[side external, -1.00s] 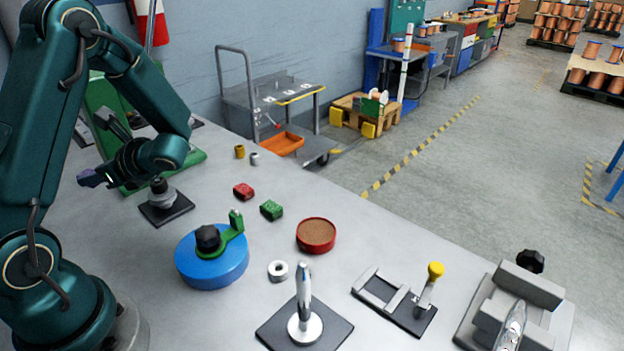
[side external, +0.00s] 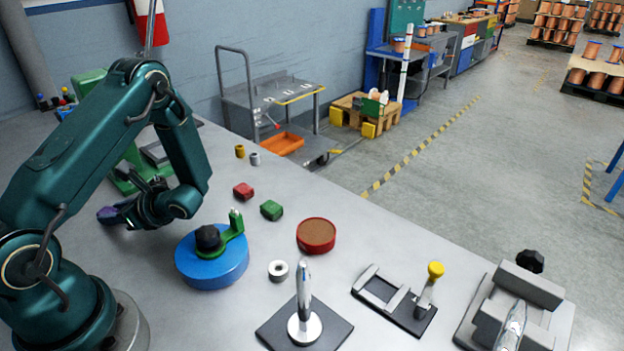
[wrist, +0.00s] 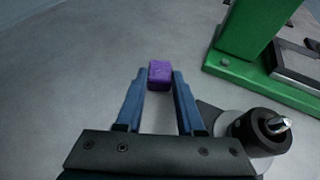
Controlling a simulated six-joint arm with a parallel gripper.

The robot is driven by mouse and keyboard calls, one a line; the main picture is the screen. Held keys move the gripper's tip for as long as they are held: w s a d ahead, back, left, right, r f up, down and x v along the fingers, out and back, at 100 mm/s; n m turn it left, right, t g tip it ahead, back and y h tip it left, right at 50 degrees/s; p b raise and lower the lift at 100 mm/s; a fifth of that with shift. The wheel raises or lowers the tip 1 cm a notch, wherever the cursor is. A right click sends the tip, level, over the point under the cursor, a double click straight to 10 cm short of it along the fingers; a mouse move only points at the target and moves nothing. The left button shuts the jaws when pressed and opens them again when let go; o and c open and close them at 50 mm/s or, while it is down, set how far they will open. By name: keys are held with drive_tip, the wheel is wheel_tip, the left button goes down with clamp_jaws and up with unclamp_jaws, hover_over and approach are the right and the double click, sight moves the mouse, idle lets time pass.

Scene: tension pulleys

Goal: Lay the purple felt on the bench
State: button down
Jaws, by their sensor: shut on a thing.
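The purple felt (wrist: 160,75) is a small purple block between the fingertips of my gripper (wrist: 159,88) in the wrist view. Both blue fingers press on its sides, so the gripper is shut on it. In the side external view the purple felt (side external: 108,214) shows at the left end of my gripper (side external: 121,211), low over the grey bench (side external: 265,325). I cannot tell whether the felt touches the bench.
A green stand (wrist: 256,35) is close on the right in the wrist view, with a grey and black fixture (wrist: 258,132) nearer. A blue disc (side external: 212,265) with a green arm stands right of my gripper. Bench left of the felt is clear.

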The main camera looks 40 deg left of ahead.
drive_tip(key=shift+f, duration=0.3)
drive_tip(key=c, duration=0.5)
unclamp_jaws()
drive_tip(key=v, duration=1.2)
drive_tip(key=shift+s+d+r+n+h, duration=0.1)
drive_tip(key=shift+d+r+n+h, duration=0.35)
drive_tip(key=shift+n, duration=0.15)
drive_tip(key=d+r+n+t+h, duration=0.3)
drive_tip(key=d+n, duration=0.1)
drive_tip(key=d, duration=0.1)
drive_tip(key=s+d+r+n+t+h, duration=0.1)
drive_tip(key=d+r+n+t+h, duration=0.2)
drive_tip(key=d+n+h, duration=0.1)
drive_tip(key=d+r+n+t+h, duration=0.3)
drive_tip(key=d+n+t+h, duration=0.1)
drive_tip(key=d, duration=0.3)
drive_tip(key=shift+s+r, duration=0.2)
drive_tip(key=shift+r, duration=0.2)
drive_tip(key=shift+o, duration=0.4)
drive_tip(key=shift+d+r+t+h, duration=0.25)
drive_tip(key=shift+r+t, duration=0.05)
